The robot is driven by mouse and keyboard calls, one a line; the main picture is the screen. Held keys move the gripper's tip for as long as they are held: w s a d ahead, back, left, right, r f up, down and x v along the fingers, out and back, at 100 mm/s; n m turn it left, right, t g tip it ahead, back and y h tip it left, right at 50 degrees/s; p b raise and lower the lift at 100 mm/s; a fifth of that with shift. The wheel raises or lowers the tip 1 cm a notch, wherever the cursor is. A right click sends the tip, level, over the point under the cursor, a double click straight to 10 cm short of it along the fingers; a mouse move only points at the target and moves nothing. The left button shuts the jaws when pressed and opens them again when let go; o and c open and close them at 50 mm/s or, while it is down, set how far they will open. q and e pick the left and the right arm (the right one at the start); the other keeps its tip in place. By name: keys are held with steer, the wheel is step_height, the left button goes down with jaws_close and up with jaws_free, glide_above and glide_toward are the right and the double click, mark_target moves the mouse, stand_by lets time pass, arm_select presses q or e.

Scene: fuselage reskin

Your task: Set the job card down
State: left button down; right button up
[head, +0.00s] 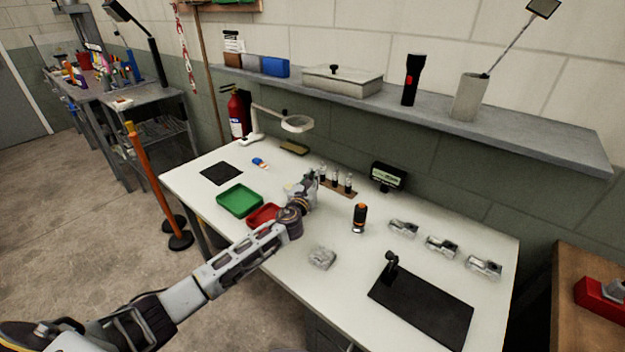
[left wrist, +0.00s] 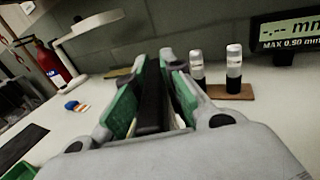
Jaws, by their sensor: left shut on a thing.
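My left gripper (head: 304,186) is over the white table, just behind the red tray and left of a small wooden rack of bottles. In the left wrist view its green-padded fingers (left wrist: 166,65) are close together. A thin pale edge (left wrist: 177,121) shows between them beside a dark strip. I take this pale edge for the job card, held edge-on. Most of it is hidden by the fingers, and its printed face cannot be made out. I cannot tell whether it touches the table. My right gripper is not in view.
The red tray (head: 264,215) and green tray (head: 239,201) sit at the left, before a dark mat (head: 221,173). The bottle rack (head: 343,191) and gauge display (head: 388,176) stand behind. A crumpled grey cloth (head: 322,258) lies near the front edge. Bare table surrounds it.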

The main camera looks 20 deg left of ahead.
arm_select(q)
steer(key=c, duration=1.6)
jaws_free()
steer(key=shift+o, duration=0.5)
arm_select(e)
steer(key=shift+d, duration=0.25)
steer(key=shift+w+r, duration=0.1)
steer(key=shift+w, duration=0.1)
arm_select(q)
steer(key=shift+r, duration=0.15)
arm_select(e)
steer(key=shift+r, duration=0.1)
arm_select(q)
steer(key=shift+s, duration=0.8)
steer(key=s, duration=1)
steer(key=shift+s+d+p, duration=0.2)
steer(key=shift+d+p, duration=0.05)
steer(key=shift+p, duration=0.1)
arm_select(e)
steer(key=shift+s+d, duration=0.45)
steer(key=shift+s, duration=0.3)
